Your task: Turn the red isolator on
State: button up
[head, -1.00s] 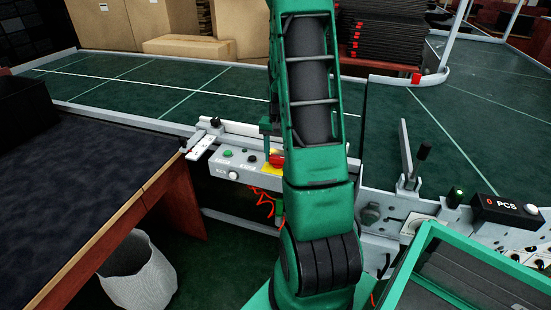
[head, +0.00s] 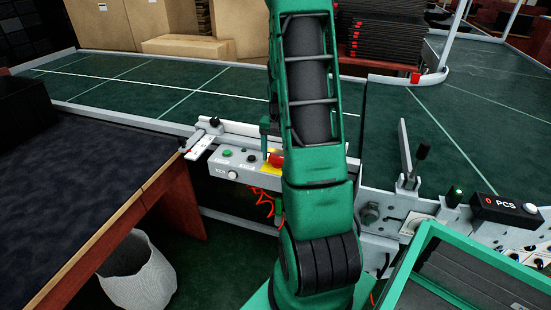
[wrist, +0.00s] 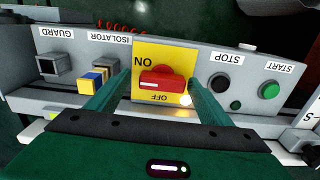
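The red isolator knob (wrist: 163,78) sits on a yellow plate (wrist: 150,50) on a grey control box, with its text upside down in the wrist view. Its bar lies crosswise there, with a white mark at its left end. ON is above left of the bar and OFF below it. My gripper (wrist: 160,88) is open, one green finger on each side of the knob, with gaps visible; whether the tips touch the box is unclear. In the head view the knob (head: 276,159) is partly hidden by my arm.
The box also carries a black STOP button (wrist: 220,87), a green START button (wrist: 271,91), a GUARD socket (wrist: 50,66) and a yellow-blue block (wrist: 93,80) near the ISOLATOR label. The green conveyor (head: 140,80) runs behind; a dark table (head: 80,190) is at left.

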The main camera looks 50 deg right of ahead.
aim_at(278, 157)
jog(key=shift+w+r, duration=0.1)
jog(key=shift+r, duration=0.1)
notch_tip(278, 157, up, 10)
jog(key=shift+r, duration=0.15)
dwell(0.7)
jog(key=s+a+r+n, duration=0.2)
jog(key=s+a+r, duration=0.15)
jog(key=a, duration=0.25)
jog(key=s+a+r+n, duration=0.1)
jog(key=s+a+r, duration=0.2)
jog(key=s+a, duration=0.25)
jog(key=s+a+n, duration=0.4)
jog(key=s+a, duration=0.6)
jog(key=s, duration=0.1)
jog(key=shift+s+a+r, duration=0.25)
jog(key=shift+r, duration=0.2)
